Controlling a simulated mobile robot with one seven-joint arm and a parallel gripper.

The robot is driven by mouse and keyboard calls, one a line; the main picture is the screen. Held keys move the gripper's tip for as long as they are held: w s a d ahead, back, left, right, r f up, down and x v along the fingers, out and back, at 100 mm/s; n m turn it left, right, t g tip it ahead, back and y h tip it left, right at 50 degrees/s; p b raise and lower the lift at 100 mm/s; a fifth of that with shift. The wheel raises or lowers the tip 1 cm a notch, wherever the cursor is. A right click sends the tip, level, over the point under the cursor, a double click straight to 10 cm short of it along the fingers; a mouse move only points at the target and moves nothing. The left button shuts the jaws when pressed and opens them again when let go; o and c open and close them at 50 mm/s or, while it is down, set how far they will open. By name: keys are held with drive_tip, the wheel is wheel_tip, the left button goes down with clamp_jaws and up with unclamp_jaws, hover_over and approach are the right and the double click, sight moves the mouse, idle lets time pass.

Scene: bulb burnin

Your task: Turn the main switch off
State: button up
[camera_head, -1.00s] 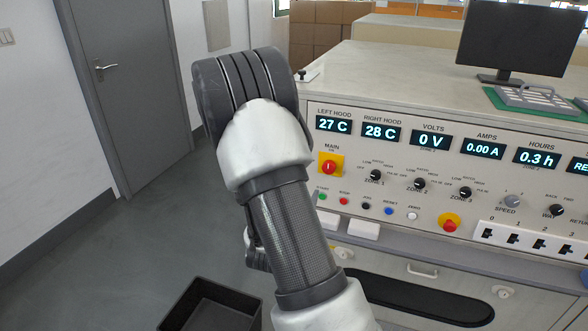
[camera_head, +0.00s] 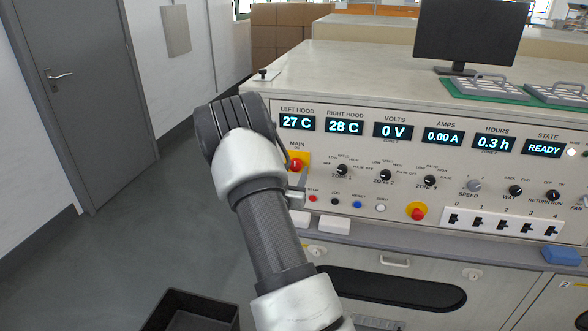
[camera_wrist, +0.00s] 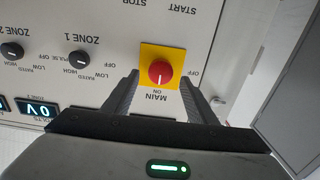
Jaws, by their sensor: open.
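The main switch is a red round knob on a yellow square plate. In the wrist view the knob (camera_wrist: 160,72) faces me, and its white mark points to the ON label; the OFF label is to the right of the plate. In the head view the main switch (camera_head: 297,164) is at the panel's left end, partly covered by my arm. My gripper (camera_wrist: 158,84) is open, its fingers on either side of the knob in the wrist view. I cannot tell whether they touch it. In the head view the gripper is mostly hidden behind my arm.
Zone knobs (camera_head: 385,175) and small push buttons lie right of and below the switch. A second red knob on yellow (camera_head: 416,212) is lower right. A ledge (camera_head: 400,240) runs below the panel. A dark open bin (camera_head: 190,312) stands on the floor; the floor at left is clear.

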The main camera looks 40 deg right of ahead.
sight(295, 166)
drive_tip(key=shift+x, duration=1.65)
drive_tip(key=c, duration=1.1)
drive_tip(key=shift+o, duration=0.2)
